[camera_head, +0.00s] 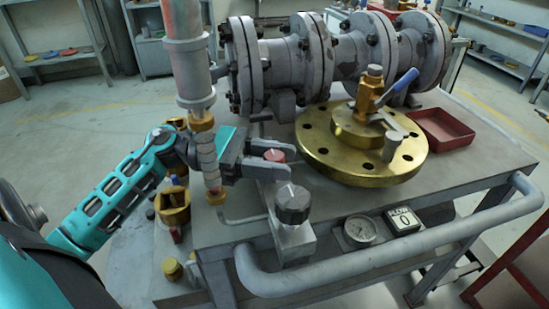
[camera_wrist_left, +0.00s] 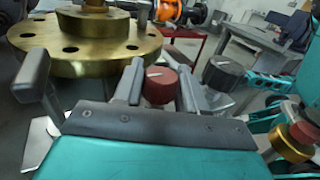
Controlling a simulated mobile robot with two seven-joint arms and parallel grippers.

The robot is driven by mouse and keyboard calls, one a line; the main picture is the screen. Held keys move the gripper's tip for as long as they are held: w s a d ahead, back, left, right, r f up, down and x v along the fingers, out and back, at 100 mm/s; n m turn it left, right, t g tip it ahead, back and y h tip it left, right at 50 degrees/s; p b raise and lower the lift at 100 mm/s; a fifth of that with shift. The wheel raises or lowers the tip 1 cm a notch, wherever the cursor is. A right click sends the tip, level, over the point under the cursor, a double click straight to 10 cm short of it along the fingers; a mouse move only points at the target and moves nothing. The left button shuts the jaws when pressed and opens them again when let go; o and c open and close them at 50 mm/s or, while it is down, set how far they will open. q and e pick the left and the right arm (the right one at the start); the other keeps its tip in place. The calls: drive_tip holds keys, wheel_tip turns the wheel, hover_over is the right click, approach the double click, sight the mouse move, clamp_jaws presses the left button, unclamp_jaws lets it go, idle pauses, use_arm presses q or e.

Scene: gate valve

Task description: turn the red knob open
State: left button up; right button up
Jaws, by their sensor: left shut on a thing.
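The red knob (camera_head: 275,156) is on the grey bench, left of the brass flange. My left gripper (camera_head: 288,159) comes in from the left, and its two grey fingers lie on either side of the knob. In the left wrist view the red knob (camera_wrist_left: 160,86) sits between the two inner fingers of the left gripper (camera_wrist_left: 160,72), with a white mark on its top. The gripper is shut on it. In the head view the fingers and wrist partly hide the knob. My right gripper does not show.
A black knob (camera_head: 293,203) stands close in front of the red one. A vertical pipe (camera_head: 187,60) rises beside my left wrist. The brass flange (camera_head: 340,165), the red tray (camera_head: 441,136) and a gauge (camera_head: 360,230) are to the right. A grey rail (camera_head: 390,250) runs along the front.

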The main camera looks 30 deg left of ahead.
use_arm(q)
drive_tip(key=n+t+y+p, duration=0.1)
drive_tip(key=n+t+y, duration=0.1)
drive_tip(key=n+t, duration=0.1)
drive_tip(key=shift+r+t, duration=0.1)
drive_tip(key=shift+t, duration=0.4)
drive_tip(key=shift+n+t+y+p, duration=0.5)
drive_tip(key=shift+n+t+y, duration=0.2)
drive_tip(key=shift+t+y, duration=0.2)
drive_tip(key=o, duration=0.9)
drive_tip(key=shift+o, duration=0.2)
drive_tip(key=v, duration=1.3)
drive_tip(key=shift+c, duration=0.2)
